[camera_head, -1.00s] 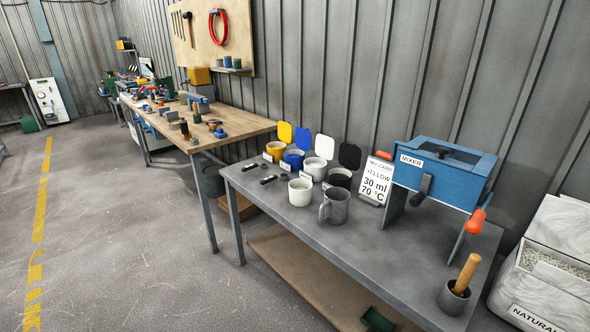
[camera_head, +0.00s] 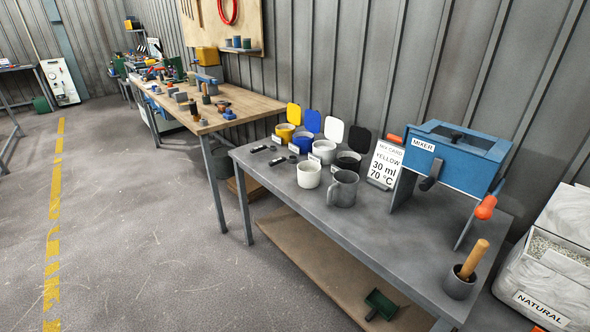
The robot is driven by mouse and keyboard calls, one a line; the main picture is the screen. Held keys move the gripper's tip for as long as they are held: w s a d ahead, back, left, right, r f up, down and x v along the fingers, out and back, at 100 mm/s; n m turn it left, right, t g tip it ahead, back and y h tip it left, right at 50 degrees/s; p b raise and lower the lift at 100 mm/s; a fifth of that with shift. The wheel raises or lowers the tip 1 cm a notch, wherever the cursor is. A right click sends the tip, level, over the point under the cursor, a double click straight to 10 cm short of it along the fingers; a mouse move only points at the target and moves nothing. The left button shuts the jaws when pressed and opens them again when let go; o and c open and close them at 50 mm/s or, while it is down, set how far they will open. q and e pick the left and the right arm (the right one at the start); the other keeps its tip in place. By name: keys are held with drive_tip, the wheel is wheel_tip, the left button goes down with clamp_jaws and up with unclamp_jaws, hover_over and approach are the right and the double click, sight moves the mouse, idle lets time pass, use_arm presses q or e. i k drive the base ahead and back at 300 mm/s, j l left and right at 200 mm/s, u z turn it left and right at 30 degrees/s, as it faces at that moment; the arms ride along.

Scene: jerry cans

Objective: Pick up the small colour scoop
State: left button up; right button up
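Two small dark items lie at the left end of the grey table (camera_head: 385,238): one dark item (camera_head: 262,149) at the back left and another dark item (camera_head: 281,160) just in front of it. Either may be the small colour scoop, but they are too small to tell. Behind them stand a yellow pot (camera_head: 285,132), a blue pot (camera_head: 304,143), a white pot (camera_head: 324,152) and a black pot (camera_head: 348,161), with matching raised lids. A larger green scoop (camera_head: 381,304) lies on the lower shelf. Neither of my grippers is in view.
A cream cup (camera_head: 309,175) and a grey jug (camera_head: 343,188) stand on the table. A mix card (camera_head: 385,165) reads yellow, 30 ml, 70 °C. The blue mixer (camera_head: 455,160) and a wooden-handled pot (camera_head: 460,285) are at right. The floor at left is clear.

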sight(264, 149)
drive_tip(key=i+j, duration=0.2)
drive_tip(key=i+j+z, duration=0.1)
drive_tip(key=j, duration=0.35)
drive_tip(key=i+j+z, duration=0.1)
drive_tip(key=i+j, duration=0.4)
drive_tip(key=j, duration=0.2)
drive_tip(key=i+j+z, duration=0.1)
drive_tip(key=j, duration=0.25)
drive_tip(key=i+j, duration=0.3)
drive_tip(key=i+j+z, duration=0.1)
drive_tip(key=j, duration=0.3)
drive_tip(key=i+j+z, duration=0.1)
drive_tip(key=j, duration=0.3)
drive_tip(key=i, duration=0.1)
